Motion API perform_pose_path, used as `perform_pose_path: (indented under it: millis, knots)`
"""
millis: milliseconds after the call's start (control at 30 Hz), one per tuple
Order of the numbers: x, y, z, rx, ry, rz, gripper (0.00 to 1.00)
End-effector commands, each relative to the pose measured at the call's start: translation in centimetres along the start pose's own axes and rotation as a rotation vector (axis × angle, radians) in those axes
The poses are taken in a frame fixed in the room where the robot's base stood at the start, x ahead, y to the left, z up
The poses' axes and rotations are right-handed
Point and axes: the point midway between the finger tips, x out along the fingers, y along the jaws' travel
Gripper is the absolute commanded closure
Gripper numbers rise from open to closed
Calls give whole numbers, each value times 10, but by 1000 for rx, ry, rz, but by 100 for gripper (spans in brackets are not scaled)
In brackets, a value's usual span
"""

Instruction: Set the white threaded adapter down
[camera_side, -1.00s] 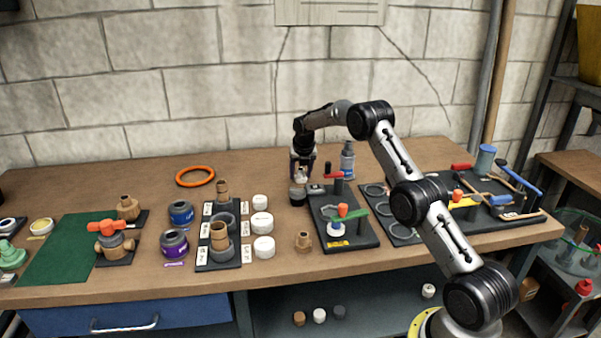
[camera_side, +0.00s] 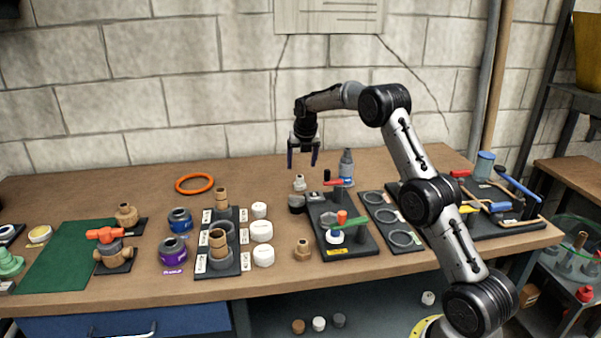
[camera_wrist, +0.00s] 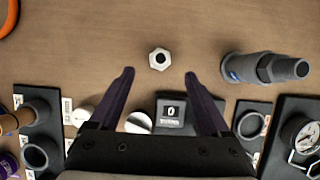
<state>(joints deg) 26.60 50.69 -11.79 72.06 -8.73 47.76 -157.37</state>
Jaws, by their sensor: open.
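The white threaded adapter (camera_side: 299,183) stands upright on the bare wood of the bench, just behind a dark round fitting (camera_side: 297,203). In the wrist view the adapter (camera_wrist: 159,59) shows from above as a white hexagon with a dark round bore. My gripper (camera_side: 303,164) is above the adapter, pointing down, with clear space between its tips and the adapter. In the wrist view my gripper (camera_wrist: 160,74) has its two dark fingers spread wide, with nothing between them.
A black fixture with red and green handles (camera_side: 357,238) stands to the right. White caps (camera_side: 262,231) and a black rack of brown fittings (camera_side: 224,263) are at left. Bare wood lies behind and left of the adapter.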

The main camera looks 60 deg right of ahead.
Motion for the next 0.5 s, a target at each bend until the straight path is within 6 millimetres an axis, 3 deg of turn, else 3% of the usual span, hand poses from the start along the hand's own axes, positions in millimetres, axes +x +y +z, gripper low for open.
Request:
perform_pose_path:
  millis: [333,500]
  knots:
    - [-40,4,-4,36,-1,6,19]
    - [-98,20,-30,269,-7,42,19]
